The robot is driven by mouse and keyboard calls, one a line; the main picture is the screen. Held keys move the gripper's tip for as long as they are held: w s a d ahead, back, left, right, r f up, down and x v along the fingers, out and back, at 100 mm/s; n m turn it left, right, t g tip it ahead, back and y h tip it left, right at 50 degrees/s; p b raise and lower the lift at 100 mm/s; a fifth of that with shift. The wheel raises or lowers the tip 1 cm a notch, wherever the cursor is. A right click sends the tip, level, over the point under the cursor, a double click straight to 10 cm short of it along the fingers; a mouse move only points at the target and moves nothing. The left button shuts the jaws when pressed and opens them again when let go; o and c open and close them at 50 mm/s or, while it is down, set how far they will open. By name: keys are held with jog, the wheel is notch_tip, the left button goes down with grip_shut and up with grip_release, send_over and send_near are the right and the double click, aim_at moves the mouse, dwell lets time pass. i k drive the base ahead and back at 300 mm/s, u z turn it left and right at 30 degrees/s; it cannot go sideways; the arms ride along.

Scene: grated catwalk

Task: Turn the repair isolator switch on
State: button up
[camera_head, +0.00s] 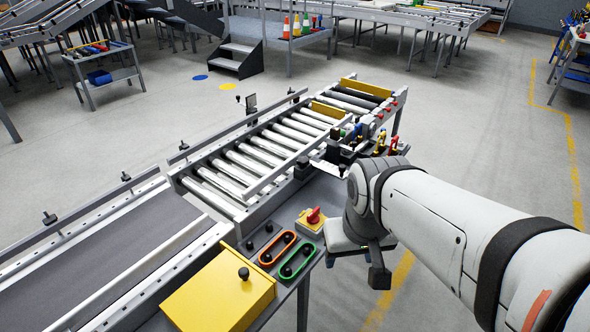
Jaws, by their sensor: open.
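The isolator switch is a red rotary handle (314,215) on a yellow box (312,224), mounted on the grey ledge beside the conveyor. The handle lies slanted; its on or off marking is too small to read. My gripper (357,262) hangs at the end of my white arm, to the right of the switch and apart from it. It is open, with nothing seen between its fingers, though the arm hides part of it.
An orange-rimmed control (277,248) and a green-rimmed control (297,260) sit close by the switch. A yellow cover with a black knob (222,290) is at the front. Roller conveyor (255,160) runs behind. Tools crowd the ledge (365,135) farther back.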

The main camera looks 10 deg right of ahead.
aim_at(312, 218)
jog(key=z, duration=0.05)
jog(key=i, duration=0.45)
jog(key=z, duration=0.1)
jog(key=k, duration=0.45)
jog(key=u, duration=1.25)
jog(key=k, duration=0.95)
jog(key=z, duration=0.75)
jog(key=i, duration=1)
jog(key=z, duration=0.05)
